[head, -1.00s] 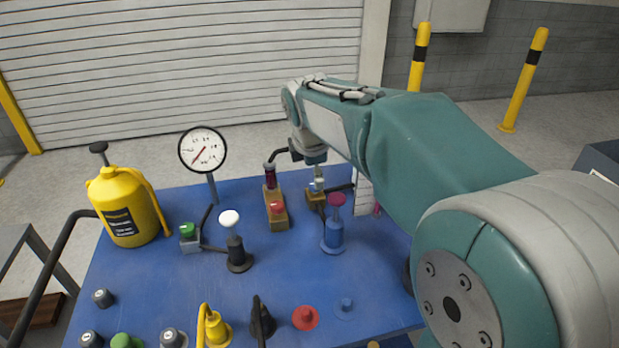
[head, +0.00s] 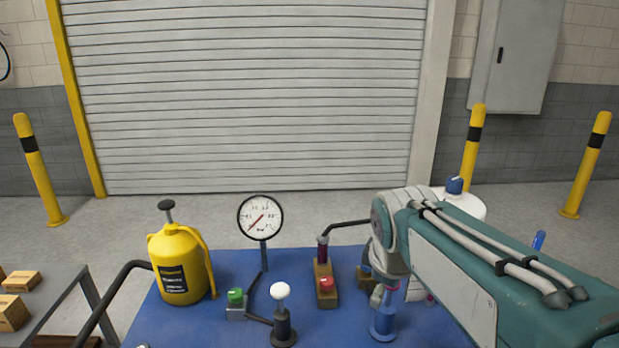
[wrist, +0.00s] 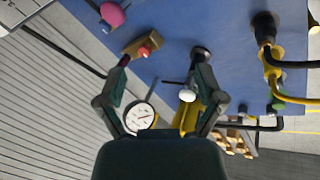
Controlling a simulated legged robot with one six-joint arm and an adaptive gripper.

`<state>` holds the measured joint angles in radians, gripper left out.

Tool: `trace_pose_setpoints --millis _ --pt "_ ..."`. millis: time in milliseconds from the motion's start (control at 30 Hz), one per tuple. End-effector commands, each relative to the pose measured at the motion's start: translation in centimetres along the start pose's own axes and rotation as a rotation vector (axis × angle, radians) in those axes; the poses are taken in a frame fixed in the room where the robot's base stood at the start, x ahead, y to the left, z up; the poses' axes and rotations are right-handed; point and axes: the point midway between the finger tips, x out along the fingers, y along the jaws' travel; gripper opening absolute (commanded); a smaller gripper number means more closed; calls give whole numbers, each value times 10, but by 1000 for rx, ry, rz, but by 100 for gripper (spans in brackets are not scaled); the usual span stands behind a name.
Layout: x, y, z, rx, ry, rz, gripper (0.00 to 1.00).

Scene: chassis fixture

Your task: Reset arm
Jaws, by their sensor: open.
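My gripper (wrist: 161,75) is open and empty in the wrist view, its two dark fingers spread apart over the blue table. Between and beyond the fingers show the white-knobbed lever (wrist: 187,95) and the round gauge (wrist: 140,117). In the head view my teal arm reaches in from the right, over the right part of the blue table (head: 225,328). My gripper's fingers cannot be made out clearly there, as the arm's end covers that area. The purple-topped blue post (head: 383,325) stands just below the arm's end.
On the table stand a yellow canister (head: 180,265), a gauge (head: 261,217), a green button (head: 236,298), a white-knobbed lever (head: 282,320) and a red button (head: 327,286). A white container with a blue cap (head: 455,186) shows behind the arm. Yellow bollards (head: 473,150) stand behind.

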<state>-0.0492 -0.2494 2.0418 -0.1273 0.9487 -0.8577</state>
Motion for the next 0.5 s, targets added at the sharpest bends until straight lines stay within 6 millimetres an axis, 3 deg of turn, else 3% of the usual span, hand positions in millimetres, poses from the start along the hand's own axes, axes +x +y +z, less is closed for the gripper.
trace_pose_setpoints --millis 233,500 --pt "-19 -61 45 453 58 -2 87" --pt "-18 -118 81 881 109 -27 87"
